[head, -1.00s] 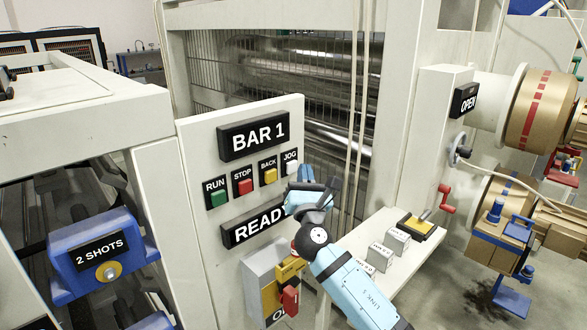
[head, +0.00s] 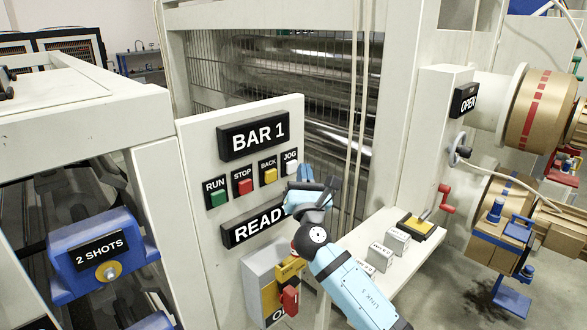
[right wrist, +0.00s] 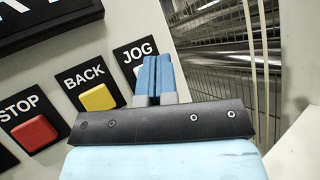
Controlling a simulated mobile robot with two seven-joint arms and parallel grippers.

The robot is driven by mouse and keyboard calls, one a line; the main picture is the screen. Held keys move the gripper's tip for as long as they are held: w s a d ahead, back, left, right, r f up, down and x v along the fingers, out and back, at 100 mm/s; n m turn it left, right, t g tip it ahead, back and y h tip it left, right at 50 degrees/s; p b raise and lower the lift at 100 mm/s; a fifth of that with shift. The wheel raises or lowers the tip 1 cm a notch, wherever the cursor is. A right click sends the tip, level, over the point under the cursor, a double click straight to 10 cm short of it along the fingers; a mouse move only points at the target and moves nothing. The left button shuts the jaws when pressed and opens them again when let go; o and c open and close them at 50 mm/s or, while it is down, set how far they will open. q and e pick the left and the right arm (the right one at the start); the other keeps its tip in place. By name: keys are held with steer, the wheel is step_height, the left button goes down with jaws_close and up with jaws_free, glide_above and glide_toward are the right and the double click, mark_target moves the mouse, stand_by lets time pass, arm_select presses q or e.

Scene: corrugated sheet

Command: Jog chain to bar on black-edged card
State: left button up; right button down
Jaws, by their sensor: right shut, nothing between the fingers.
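The control panel (head: 195,140) carries a black BAR 1 sign (head: 253,137) and a row of RUN, STOP, BACK and JOG buttons. The white JOG button (head: 291,168) is at the row's right end. My right gripper (head: 305,172) is shut and empty, just right of and below it. In the right wrist view, the blue fingertips (right wrist: 157,62) overlap the JOG button (right wrist: 137,70) and hide most of it; I cannot tell whether they touch it. A display below reads READ, its end hidden by my gripper. I see no black-edged card for certain. My left gripper is out of view.
The yellow BACK button (right wrist: 99,96) and red STOP button (right wrist: 34,133) are close left of the fingers. A wire guard (head: 205,70) with shiny rollers stands behind the panel. Hanging ropes (head: 356,110) and a ledge with grey blocks (head: 397,241) are to the right.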

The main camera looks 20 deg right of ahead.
steer(key=shift+w+a, duration=0.1)
steer(key=shift+w, duration=0.2)
steer(key=shift+w+a, duration=0.15)
steer(key=shift+w, duration=0.25)
stand_by(0.5)
steer(key=shift+s, duration=0.15)
stand_by(0.3)
steer(key=shift+s+d, duration=0.3)
steer(key=shift+s, duration=0.35)
steer(key=s, duration=0.1)
steer(key=s+d+p, duration=0.1)
steer(key=s, duration=0.2)
steer(key=shift+s+d, duration=0.3)
steer(key=shift+s, duration=0.05)
steer(key=shift+p, duration=0.3)
stand_by(2.1)
